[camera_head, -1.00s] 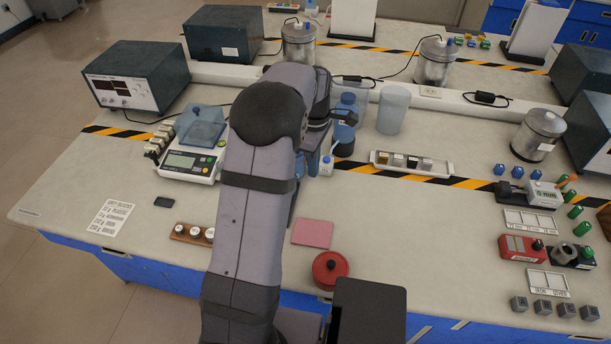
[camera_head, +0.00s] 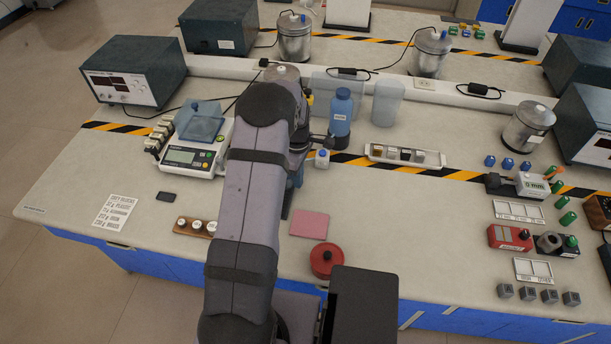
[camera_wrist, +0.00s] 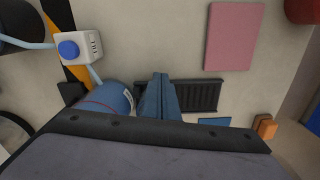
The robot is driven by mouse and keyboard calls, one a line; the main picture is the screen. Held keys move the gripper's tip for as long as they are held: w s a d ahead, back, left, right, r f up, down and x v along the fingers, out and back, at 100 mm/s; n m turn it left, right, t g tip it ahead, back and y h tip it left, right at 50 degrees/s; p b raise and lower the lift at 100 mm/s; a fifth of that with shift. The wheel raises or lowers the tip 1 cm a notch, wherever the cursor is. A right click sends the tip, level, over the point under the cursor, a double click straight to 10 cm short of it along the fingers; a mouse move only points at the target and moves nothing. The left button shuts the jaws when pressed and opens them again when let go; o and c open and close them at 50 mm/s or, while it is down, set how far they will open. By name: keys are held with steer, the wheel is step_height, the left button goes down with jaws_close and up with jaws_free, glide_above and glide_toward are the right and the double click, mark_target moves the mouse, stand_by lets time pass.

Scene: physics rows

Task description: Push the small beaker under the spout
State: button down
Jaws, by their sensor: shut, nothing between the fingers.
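My gripper (camera_wrist: 158,97) shows in the wrist view as two blue fingers close together, shut and empty, over a black slatted tray (camera_wrist: 203,96). A blue cylinder (camera_wrist: 112,97) with a red line and pale label stands just left of the fingers; I cannot tell whether they touch or whether it is the small beaker. In the head view my arm hides most of the work spot. No spout can be clearly made out.
A blue bottle (camera_head: 341,115) and a clear large beaker (camera_head: 387,103) stand behind the gripper area. A balance (camera_head: 190,158) is at left, a sample tray (camera_head: 405,156) at right. A pink pad (camera_head: 309,225) and a red round object (camera_head: 327,261) lie in front.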

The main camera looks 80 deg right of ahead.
steer(key=shift+w, duration=0.2)
steer(key=shift+w+d+b, duration=0.25)
steer(key=shift+w+b, duration=0.1)
steer(key=shift+w, duration=0.65)
steer(key=shift+s, duration=0.15)
